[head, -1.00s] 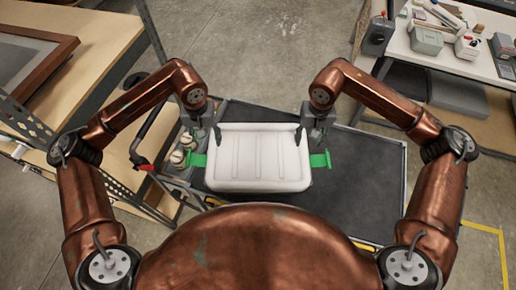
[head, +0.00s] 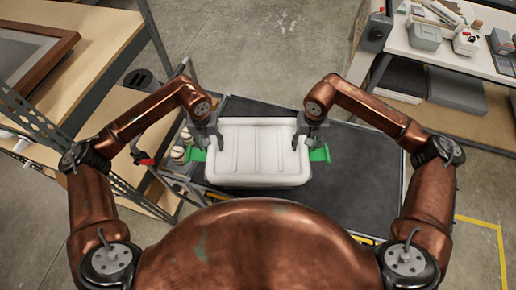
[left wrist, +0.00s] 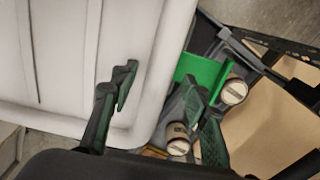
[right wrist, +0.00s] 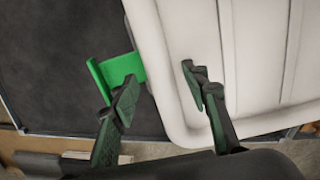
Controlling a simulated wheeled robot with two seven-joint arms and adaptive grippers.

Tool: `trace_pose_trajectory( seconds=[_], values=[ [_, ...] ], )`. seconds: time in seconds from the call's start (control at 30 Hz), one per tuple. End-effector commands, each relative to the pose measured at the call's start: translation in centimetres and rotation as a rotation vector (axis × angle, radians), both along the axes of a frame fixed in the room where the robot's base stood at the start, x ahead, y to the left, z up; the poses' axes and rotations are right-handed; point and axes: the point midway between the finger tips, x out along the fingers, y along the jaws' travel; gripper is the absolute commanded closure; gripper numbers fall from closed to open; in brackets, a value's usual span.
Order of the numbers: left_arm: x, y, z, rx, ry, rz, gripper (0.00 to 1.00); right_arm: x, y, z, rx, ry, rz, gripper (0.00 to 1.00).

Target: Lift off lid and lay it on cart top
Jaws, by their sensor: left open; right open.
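A white ribbed lid (head: 259,150) lies on a box on the cart top (head: 358,175); the box itself is hidden beneath it. Green tabs stick out at its left (head: 197,155) and right (head: 319,154) sides. My left gripper (head: 205,142) is open at the lid's left edge, one finger over the white surface and the other outside by the green tab, as the left wrist view (left wrist: 160,112) shows. My right gripper (head: 305,140) is open at the right edge, its fingers likewise on either side of the rim in the right wrist view (right wrist: 160,100). I cannot tell whether any finger touches.
Small jars (left wrist: 234,91) stand on the cart left of the lid. The dark cart top is bare to the right. A wooden shelf unit (head: 95,60) stands at the left, and a white table with boxes (head: 470,60) at the back right.

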Motion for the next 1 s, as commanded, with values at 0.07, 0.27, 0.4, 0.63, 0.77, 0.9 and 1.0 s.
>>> trace_pose_trajectory(
  seconds=[0.07, 0.27, 0.4, 0.63, 0.77, 0.9, 1.0],
  values=[
    [-0.01, 0.0, -0.25, 0.0, 0.0, 0.0, 0.58, 0.0, 0.01, -0.24, 0.0, 0.0, 0.0, 0.58],
    [-0.02, -0.02, -0.29, 0.0, 0.0, -0.001, 0.58, 0.01, -0.01, -0.27, 0.0, -0.001, 0.0, 0.58],
    [-0.03, -0.02, -0.27, 0.0, 0.0, -0.001, 0.64, 0.01, -0.01, -0.25, 0.0, -0.001, 0.0, 0.64],
    [-0.03, -0.02, -0.26, 0.0, 0.0, -0.001, 0.8, 0.02, -0.01, -0.24, 0.0, -0.001, 0.0, 0.8],
    [-0.03, -0.02, -0.25, 0.0, 0.0, -0.001, 0.89, 0.02, -0.02, -0.23, 0.0, -0.001, 0.0, 0.89],
    [-0.03, -0.02, -0.24, 0.0, 0.0, -0.001, 0.99, 0.02, -0.02, -0.22, 0.0, -0.001, 0.0, 0.99],
    [-0.03, -0.02, -0.24, 0.0, 0.0, -0.001, 1.0, 0.02, -0.02, -0.22, 0.0, -0.001, 0.0, 1.0]
  ],
)
